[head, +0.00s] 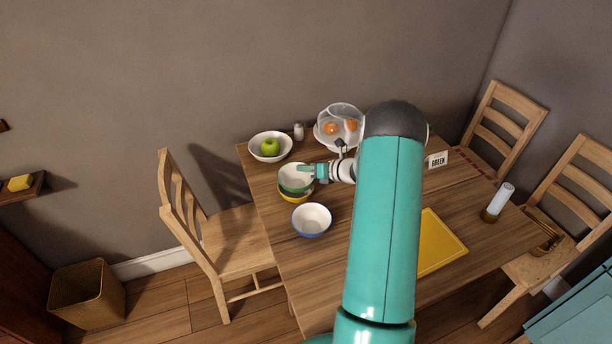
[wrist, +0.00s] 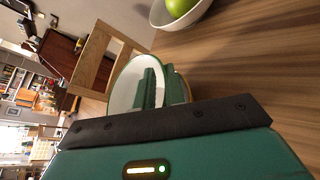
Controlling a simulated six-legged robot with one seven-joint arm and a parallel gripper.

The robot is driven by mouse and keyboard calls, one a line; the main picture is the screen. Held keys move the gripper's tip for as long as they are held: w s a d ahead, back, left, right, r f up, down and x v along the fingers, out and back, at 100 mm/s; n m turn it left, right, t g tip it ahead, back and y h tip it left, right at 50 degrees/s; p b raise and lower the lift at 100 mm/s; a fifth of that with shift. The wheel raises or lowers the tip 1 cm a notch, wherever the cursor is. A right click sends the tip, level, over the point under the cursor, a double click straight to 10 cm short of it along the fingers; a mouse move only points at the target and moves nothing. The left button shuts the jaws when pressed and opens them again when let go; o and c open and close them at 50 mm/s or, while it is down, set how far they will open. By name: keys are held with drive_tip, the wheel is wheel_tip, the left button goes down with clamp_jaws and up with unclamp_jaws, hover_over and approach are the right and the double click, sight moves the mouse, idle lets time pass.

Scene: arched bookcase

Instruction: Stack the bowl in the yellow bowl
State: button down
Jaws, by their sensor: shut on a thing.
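A green bowl (head: 296,176) with a white inside is at the left part of the table, over the yellow bowl (head: 295,198). Only a strip of the yellow bowl shows below it in the head view, so I cannot tell whether the green bowl rests fully inside. My gripper (head: 307,170) is shut on the green bowl's right rim. In the wrist view the green bowl (wrist: 122,88) is just ahead of my gripper (wrist: 150,88), with a finger inside its rim.
A blue-rimmed white bowl (head: 312,220) stands close in front. A white bowl with a green apple (head: 270,147) is behind, near a salt shaker (head: 299,132).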

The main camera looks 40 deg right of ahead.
sight(306, 176)
wheel_tip(306, 176, down, 3)
drive_tip(key=shift+w+f, duration=0.1)
drive_tip(key=shift+f, duration=0.1)
drive_tip(key=shift+a+f, duration=0.15)
drive_tip(key=c, duration=1.5)
unclamp_jaws()
drive_tip(key=shift+f, duration=0.15)
